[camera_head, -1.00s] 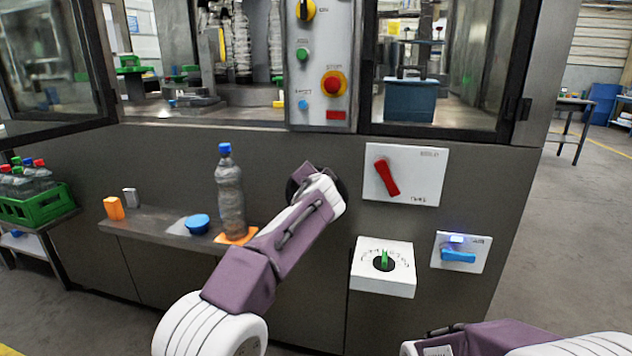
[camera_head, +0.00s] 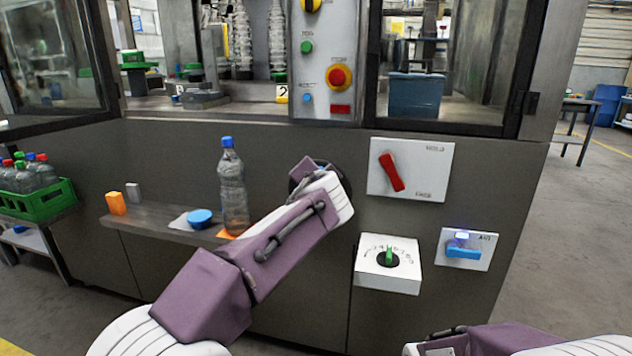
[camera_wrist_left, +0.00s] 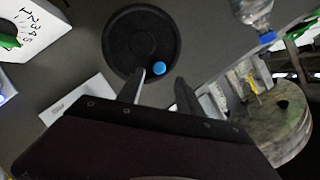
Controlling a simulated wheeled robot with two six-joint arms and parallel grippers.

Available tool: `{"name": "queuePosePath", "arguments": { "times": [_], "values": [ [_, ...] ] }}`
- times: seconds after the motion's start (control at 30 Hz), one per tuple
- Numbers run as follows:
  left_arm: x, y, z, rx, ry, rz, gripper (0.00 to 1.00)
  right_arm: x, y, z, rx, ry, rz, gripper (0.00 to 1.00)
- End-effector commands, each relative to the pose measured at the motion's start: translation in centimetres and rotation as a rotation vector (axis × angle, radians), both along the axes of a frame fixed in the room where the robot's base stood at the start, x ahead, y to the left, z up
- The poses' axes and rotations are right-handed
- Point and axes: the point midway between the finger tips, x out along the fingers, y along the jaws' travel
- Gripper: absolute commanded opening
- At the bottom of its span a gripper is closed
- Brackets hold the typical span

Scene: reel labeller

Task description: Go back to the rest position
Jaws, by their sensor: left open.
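My left arm reaches from the lower left in the head view to a black round disc (camera_head: 331,172) on the machine's front. My left gripper (camera_head: 303,173) is in front of that disc, largely hidden by my own wrist.
A bottle with a blue cap (camera_head: 232,190) stands on a narrow shelf (camera_head: 150,219) beside my left arm. A red switch (camera_head: 390,172), a dial with a green pointer (camera_head: 389,257) and a blue switch (camera_head: 464,252) are to the right. A green crate (camera_head: 45,203) holds bottles.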

Motion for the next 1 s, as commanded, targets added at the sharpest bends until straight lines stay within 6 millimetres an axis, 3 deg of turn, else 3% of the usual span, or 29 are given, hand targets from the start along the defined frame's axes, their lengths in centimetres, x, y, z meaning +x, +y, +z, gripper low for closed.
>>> {"name": "queuePosePath", "arguments": {
  "times": [0.13, 0.47, 0.57, 0.63, 0.67, 0.73, 0.83, 0.9, 1.0],
  "values": [
    [-1.6, 0.1, 0.4, 0.000, 0.000, 0.000, 0.43, 0.0, 0.0, -0.2, 0.000, 0.000, 0.000, 0.36],
    [-1.6, 0.4, 0.6, 0.000, 0.000, 0.007, 0.43, 0.0, 0.0, 0.0, 0.000, 0.000, 0.000, 0.36],
    [-0.7, 3.4, 2.0, -0.007, -0.010, 0.061, 0.43, 0.0, 0.0, 0.7, 0.000, 0.000, 0.000, 0.36],
    [0.0, 7.9, 3.0, -0.006, -0.007, 0.136, 0.43, 0.0, 0.0, 1.5, 0.000, 0.000, 0.000, 0.36],
    [0.1, 10.2, 2.3, -0.002, 0.019, 0.176, 0.43, 0.0, 0.0, 1.9, 0.000, 0.000, 0.000, 0.36],
    [-0.5, 14.9, -1.3, -0.017, 0.126, 0.258, 0.43, 0.0, 0.0, 2.6, 0.000, 0.000, 0.000, 0.36],
    [-3.2, 20.1, -7.8, -0.074, 0.311, 0.356, 0.43, 0.0, 0.0, 3.5, 0.000, 0.000, 0.000, 0.36],
    [-6.2, 22.8, -12.7, -0.131, 0.449, 0.419, 0.43, 0.0, 0.0, 4.0, 0.000, 0.000, 0.000, 0.36],
    [-11.8, 25.2, -19.3, -0.228, 0.640, 0.506, 0.43, 0.0, 0.0, 4.6, 0.000, 0.000, 0.000, 0.36]
  ]
}}
